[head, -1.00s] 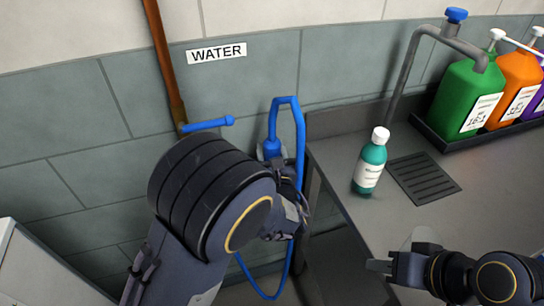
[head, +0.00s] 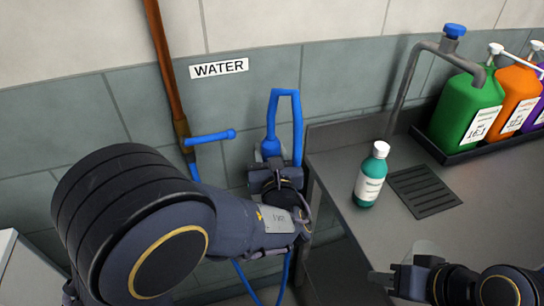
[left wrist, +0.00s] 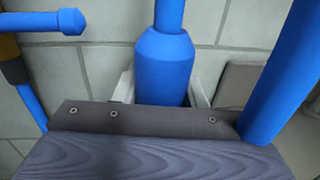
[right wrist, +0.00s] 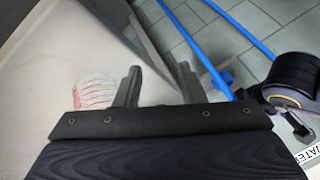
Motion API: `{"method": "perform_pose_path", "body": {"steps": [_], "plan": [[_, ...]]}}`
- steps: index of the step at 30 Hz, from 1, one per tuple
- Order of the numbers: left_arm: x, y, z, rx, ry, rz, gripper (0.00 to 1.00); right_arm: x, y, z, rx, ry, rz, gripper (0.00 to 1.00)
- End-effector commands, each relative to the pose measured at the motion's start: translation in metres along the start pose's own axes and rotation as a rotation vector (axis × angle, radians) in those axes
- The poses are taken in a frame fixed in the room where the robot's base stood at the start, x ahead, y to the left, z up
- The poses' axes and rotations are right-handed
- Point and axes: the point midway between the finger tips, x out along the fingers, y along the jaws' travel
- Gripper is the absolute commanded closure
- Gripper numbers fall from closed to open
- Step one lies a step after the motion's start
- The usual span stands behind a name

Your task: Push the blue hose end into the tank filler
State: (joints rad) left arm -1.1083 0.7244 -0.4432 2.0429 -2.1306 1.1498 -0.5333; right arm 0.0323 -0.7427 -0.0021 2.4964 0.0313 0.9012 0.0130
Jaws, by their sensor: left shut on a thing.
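The blue hose end (head: 270,146) is upright near the tiled wall, below and right of the WATER sign. It also shows in the left wrist view (left wrist: 164,70) as a thick blue sleeve between pale fingers. My left gripper (head: 268,163) is shut on it from below. The blue hose (head: 298,125) loops over the top and hangs down to the right of the hose end. My right gripper (right wrist: 157,86) is open and empty; in the head view it is at the lower right, over the counter. I cannot make out the tank filler in any view.
A teal bottle (head: 370,177) stands on the grey counter (head: 335,175), beside a drain grate (head: 424,191). Green (head: 467,110) and orange (head: 517,90) jugs stand in a black tray at the back right. A blue valve handle (head: 210,137) sticks out from the copper pipe (head: 166,70).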

Motion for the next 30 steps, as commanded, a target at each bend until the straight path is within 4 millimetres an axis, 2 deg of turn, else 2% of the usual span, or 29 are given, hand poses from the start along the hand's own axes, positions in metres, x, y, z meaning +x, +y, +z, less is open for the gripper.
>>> {"method": "perform_pose_path", "body": {"steps": [1,3,9,15,21,30], "plan": [[-0.011,0.003,0.017,-0.009,-0.002,-0.003,0.91,-0.003,-0.001,-0.001,0.0,0.0,0.0,0.64],[-0.023,0.008,0.032,-0.009,-0.002,-0.004,0.91,-0.005,-0.002,-0.002,0.0,0.0,0.0,0.64],[-0.068,0.023,0.048,-0.004,-0.001,-0.005,0.91,-0.005,-0.002,-0.003,0.0,0.0,0.0,0.64],[-0.094,0.033,0.06,-0.002,-0.001,-0.002,0.91,-0.007,-0.003,-0.004,0.0,0.0,0.0,0.64],[-0.103,0.037,0.064,0.0,-0.001,0.0,0.91,-0.008,-0.004,-0.004,0.0,0.0,0.0,0.64],[-0.104,0.037,0.064,0.001,0.0,0.0,0.91,-0.008,-0.004,-0.004,0.0,0.0,0.0,0.64]]}}
